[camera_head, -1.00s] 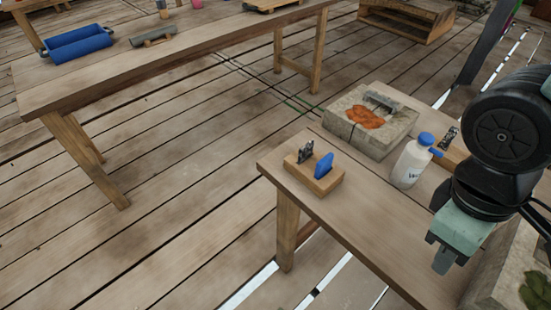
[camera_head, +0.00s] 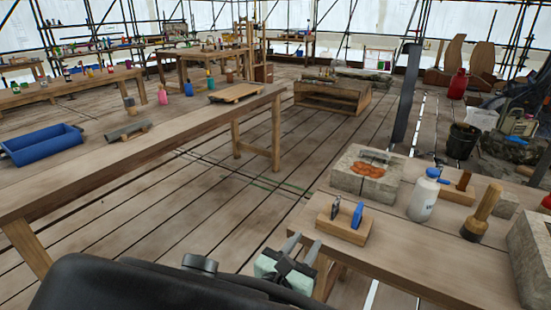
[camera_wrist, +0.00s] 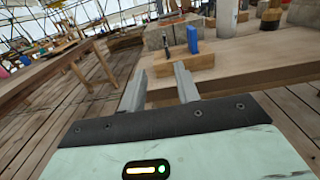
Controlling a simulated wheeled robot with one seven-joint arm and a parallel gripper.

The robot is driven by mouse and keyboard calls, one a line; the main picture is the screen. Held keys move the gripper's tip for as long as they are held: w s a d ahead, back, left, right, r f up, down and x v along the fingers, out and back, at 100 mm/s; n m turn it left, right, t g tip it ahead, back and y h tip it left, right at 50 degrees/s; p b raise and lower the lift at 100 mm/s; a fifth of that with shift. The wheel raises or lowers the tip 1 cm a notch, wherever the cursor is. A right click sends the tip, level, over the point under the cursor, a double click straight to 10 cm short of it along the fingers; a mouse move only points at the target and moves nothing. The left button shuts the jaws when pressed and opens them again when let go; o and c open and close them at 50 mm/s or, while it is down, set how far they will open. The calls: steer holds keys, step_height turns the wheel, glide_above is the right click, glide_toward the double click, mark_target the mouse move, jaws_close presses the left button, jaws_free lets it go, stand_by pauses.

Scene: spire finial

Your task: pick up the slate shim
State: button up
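A small wooden block (camera_head: 345,229) stands near the left end of the right-hand workbench. Two thin upright pieces are set in it: a dark grey one (camera_head: 335,209) and a blue one (camera_head: 357,214). The dark piece may be the slate shim, but I cannot tell for sure. My gripper (camera_head: 301,248) is open and empty, in front of and left of the block in the head view. In the wrist view the block (camera_wrist: 186,68) and the blue piece (camera_wrist: 193,38) lie ahead, beyond my open fingertips (camera_wrist: 158,80). Nothing lies between the fingers.
A stone block (camera_head: 352,182) with an orange patch and a grey piece on top stands behind the wooden block. A white bottle with a blue cap (camera_head: 423,198) and a wooden-handled tool (camera_head: 482,212) stand to the right. Another table (camera_head: 170,155) is at left; floor lies between.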

mark_target(333, 207)
steer(key=p+x, duration=0.1)
steer(key=x, duration=1)
steer(key=shift+w+d, duration=0.15)
steer(key=shift+d, duration=0.1)
steer(key=shift+d+p+x, duration=0.25)
steer(key=shift+p+x, duration=0.65)
steer(key=shift+x, duration=1.8)
steer(key=shift+r, duration=0.1)
jaws_close()
